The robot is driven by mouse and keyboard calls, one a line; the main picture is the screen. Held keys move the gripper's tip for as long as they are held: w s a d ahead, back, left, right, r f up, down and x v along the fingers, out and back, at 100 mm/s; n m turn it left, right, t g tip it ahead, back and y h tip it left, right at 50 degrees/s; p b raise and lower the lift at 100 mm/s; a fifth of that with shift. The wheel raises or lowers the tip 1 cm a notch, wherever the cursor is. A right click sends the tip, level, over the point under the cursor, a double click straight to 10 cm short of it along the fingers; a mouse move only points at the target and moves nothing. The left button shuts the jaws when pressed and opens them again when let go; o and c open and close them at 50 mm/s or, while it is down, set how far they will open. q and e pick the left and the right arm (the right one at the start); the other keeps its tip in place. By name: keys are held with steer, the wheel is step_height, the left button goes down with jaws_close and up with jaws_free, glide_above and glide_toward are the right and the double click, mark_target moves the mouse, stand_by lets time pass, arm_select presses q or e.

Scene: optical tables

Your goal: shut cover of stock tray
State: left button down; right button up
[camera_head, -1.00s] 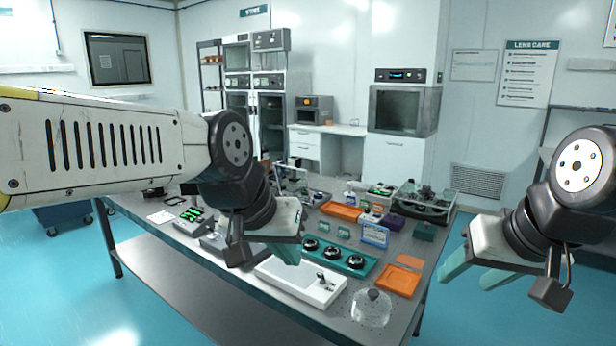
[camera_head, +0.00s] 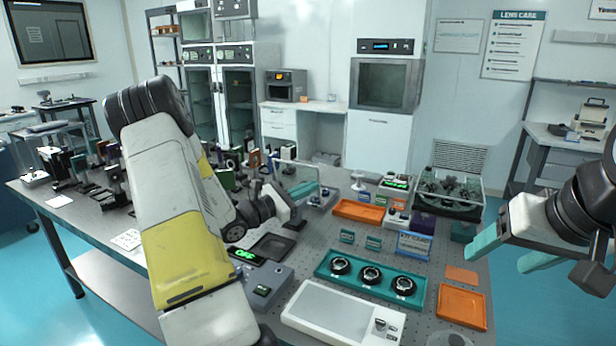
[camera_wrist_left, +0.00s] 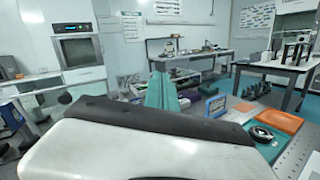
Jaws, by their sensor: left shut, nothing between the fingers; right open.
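A clear-walled tray with a dark green base (camera_head: 449,205), likely the stock tray, stands at the back right of the table in the head view. Several dark round parts show inside it. I cannot make out how its cover stands. My left gripper (camera_head: 303,190) is shut and empty above the table, left of that tray and well apart from it, near a small clear-sided stand (camera_head: 325,196). Its teal fingers also show closed in the left wrist view (camera_wrist_left: 161,90). My right gripper (camera_head: 508,252) is open and empty, off the table's right side.
An orange tray (camera_head: 358,211) and a purple box (camera_head: 423,222) lie near the clear-walled tray. Optics crowd the left.

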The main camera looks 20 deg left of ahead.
arm_select(q)
steer(key=w+a+f+n+t+y, duration=0.1)
steer(key=a+f+n+t+y, duration=0.1)
steer(key=a+f+n+y, duration=0.4)
steer(key=a+f+n+t+y, duration=0.1)
steer(key=a+n+t+y, duration=0.2)
steer(key=a, duration=0.5)
glide_toward(292, 170)
steer(key=x, duration=0.6)
steer(key=shift+w, duration=0.4)
steer(key=shift+w+d+r, duration=0.1)
steer(key=shift+r, duration=0.05)
